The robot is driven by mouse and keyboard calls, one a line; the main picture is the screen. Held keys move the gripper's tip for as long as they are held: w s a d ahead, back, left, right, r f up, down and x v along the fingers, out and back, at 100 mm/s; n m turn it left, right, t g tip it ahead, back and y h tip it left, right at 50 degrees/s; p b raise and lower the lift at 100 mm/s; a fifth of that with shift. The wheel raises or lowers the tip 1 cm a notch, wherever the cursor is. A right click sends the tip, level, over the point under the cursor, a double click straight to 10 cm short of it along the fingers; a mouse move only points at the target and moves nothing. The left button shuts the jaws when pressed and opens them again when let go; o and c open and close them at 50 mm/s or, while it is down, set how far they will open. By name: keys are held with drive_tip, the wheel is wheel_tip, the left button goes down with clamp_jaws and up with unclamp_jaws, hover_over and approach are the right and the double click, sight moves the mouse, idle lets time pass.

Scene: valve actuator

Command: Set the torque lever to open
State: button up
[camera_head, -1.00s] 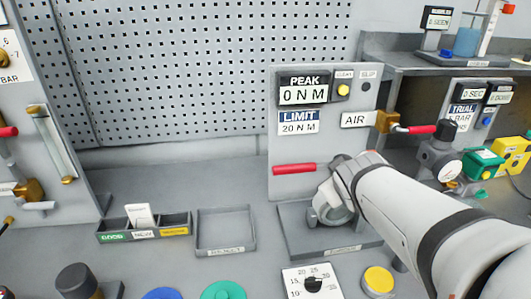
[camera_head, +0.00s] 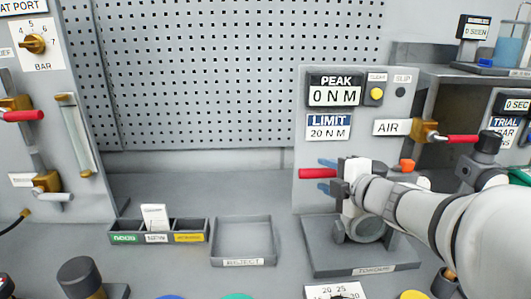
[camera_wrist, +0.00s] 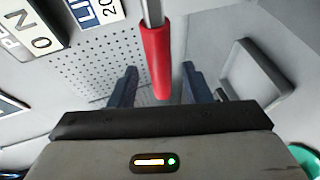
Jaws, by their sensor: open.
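The torque lever has a red grip (camera_head: 316,174) that points left, roughly level, from the grey torque stand under the LIMIT sign. It also shows in the wrist view (camera_wrist: 157,62) as a red grip on a metal rod. My gripper (camera_head: 325,174) is open, with one blue finger above the red grip and one below it. In the wrist view the grip lies between the two fingers of my gripper (camera_wrist: 160,82), with a gap on both sides. The lever's pivot end is hidden behind my gripper and wrist.
The torque stand's base (camera_head: 325,259) lies under my wrist. A REJECT tray (camera_head: 243,262) and a sorting bin (camera_head: 118,238) stand to the left. The AIR valve's red handle (camera_head: 462,139) is to the right, above my arm. The panel (camera_head: 346,95) reads PEAK 0 NM.

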drive_tip(key=shift+x, duration=2.1)
drive_tip(key=shift+c, duration=0.3)
clamp_jaws()
